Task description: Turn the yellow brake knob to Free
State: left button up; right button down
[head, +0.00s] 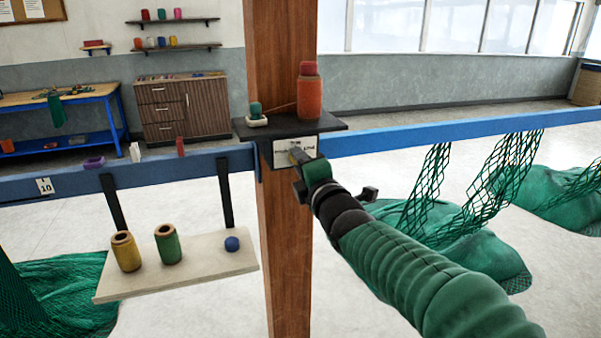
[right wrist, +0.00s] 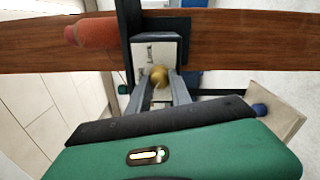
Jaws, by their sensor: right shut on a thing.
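In the head view the right gripper (head: 297,154) reaches the plate (head: 282,152) from the lower right and hides the knob. Which mark the knob points to cannot be told. My left gripper is not in view.
A dark shelf (head: 243,129) above the plate holds an orange spool (head: 309,100) and a small green spool (head: 256,109). The blue rail (head: 400,135) runs on both sides of the post (head: 281,230). A hanging board (head: 200,274) holds spools at lower left. Green nets (head: 455,225) hang at right.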

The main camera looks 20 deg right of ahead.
jog(key=shift+f+n, duration=0.35)
jog(key=shift+n, duration=0.05)
jog(key=c, duration=1.5)
grip_release()
jog(key=o, duration=0.3)
jog(key=shift+w, duration=0.1)
jog(key=shift+o, duration=0.2)
jog(key=shift+r, duration=0.1)
jog(key=shift+r, duration=0.1)
